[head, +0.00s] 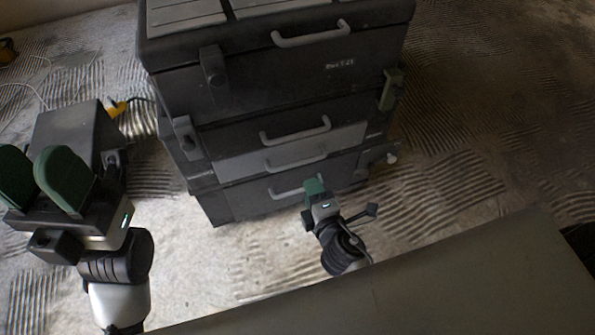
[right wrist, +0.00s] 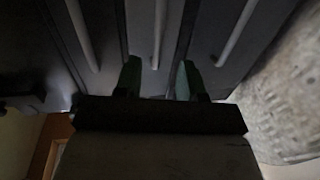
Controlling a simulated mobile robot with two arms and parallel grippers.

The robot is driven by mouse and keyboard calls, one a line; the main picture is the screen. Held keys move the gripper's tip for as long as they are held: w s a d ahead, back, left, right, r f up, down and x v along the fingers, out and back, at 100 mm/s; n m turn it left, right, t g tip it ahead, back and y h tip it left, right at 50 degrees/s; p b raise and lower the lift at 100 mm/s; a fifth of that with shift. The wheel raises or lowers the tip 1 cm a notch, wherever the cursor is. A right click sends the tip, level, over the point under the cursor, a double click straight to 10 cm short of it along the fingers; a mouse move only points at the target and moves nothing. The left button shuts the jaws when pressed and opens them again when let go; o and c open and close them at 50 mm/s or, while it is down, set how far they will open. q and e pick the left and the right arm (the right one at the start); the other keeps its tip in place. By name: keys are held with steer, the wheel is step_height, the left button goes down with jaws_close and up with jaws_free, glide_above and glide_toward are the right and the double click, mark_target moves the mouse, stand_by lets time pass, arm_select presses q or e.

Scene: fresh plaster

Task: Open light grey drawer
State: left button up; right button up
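The light grey drawer (head: 238,166) is a shut, paler front low in the dark cabinet stack, with a grey bar handle (head: 297,161). My right gripper (head: 315,186) is in front of the stack, just below that handle in the head view. In the right wrist view its green fingers (right wrist: 158,75) are apart, and the drawer's handle (right wrist: 160,30) ends between the tips in the picture. I cannot tell whether they touch it. My left gripper (head: 36,168) is open and empty at the left, away from the cabinet.
A darker drawer with a handle (head: 296,132) lies above, and another handle (head: 285,193) lies below. Latches (head: 391,90) sit on the stack's sides. A grey box (head: 68,132) stands on the left. Ridged plaster floor (head: 480,130) is clear on the right.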

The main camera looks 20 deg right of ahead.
mark_target(298, 163)
steer(key=w, duration=0.3)
steer(key=w+f+b, duration=0.1)
steer(key=w, duration=0.3)
steer(key=w+f+b, duration=0.1)
steer(key=w, duration=0.2)
steer(key=shift+w+a, duration=0.2)
steer(key=shift+w, duration=0.15)
jaws_close()
